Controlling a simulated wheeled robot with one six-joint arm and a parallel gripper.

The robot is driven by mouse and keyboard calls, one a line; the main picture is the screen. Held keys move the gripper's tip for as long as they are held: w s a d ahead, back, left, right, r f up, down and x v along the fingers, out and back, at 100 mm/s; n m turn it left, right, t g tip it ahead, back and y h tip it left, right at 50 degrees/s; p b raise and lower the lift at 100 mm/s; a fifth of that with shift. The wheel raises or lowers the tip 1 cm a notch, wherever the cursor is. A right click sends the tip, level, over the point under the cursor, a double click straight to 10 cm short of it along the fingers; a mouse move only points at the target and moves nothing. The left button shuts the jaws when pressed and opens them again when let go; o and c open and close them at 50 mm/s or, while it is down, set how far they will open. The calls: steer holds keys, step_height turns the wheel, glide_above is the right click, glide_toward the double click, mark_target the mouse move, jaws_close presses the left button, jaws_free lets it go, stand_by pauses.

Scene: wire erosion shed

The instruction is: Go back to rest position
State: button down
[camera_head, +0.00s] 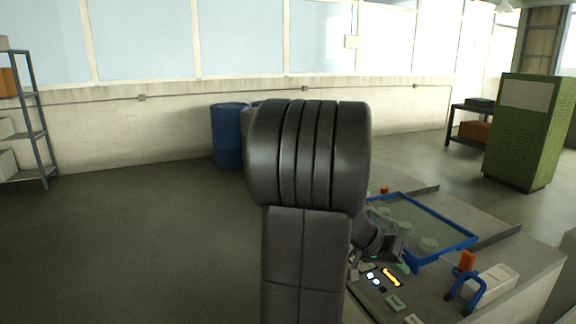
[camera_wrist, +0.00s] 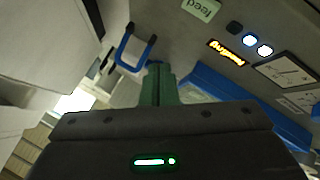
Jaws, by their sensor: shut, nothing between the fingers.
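My gripper (camera_head: 403,268) is low over the machine's control panel, mostly behind my own dark arm in the head view. Whether the fingertips touch the panel is not clear. My arm's large dark links stand in the middle of the head view and hide part of the panel.
The panel has a lit amber display (camera_head: 391,278), white lit buttons and a feed label (camera_wrist: 200,10). A blue-rimmed tank (camera_head: 470,238) and a blue handle (camera_head: 452,293) are close to the gripper. A blue drum (camera_head: 228,136), shelf (camera_head: 43,134) and green cabinet (camera_head: 522,135) stand farther off. The left floor is clear.

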steer(key=shift+r, duration=0.7)
steer(key=shift+f, duration=0.15)
steer(key=b, duration=0.2)
glide_above(391, 302)
step_height(391, 302, down, 6)
steer(key=shift+s+r, duration=0.1)
steer(key=shift+r, duration=0.05)
steer(key=shift+b, duration=0.7)
steer(key=shift+r+b, duration=0.1)
steer(key=shift+b, duration=0.75)
steer(key=shift+r+b, duration=0.1)
steer(key=shift+b, duration=0.65)
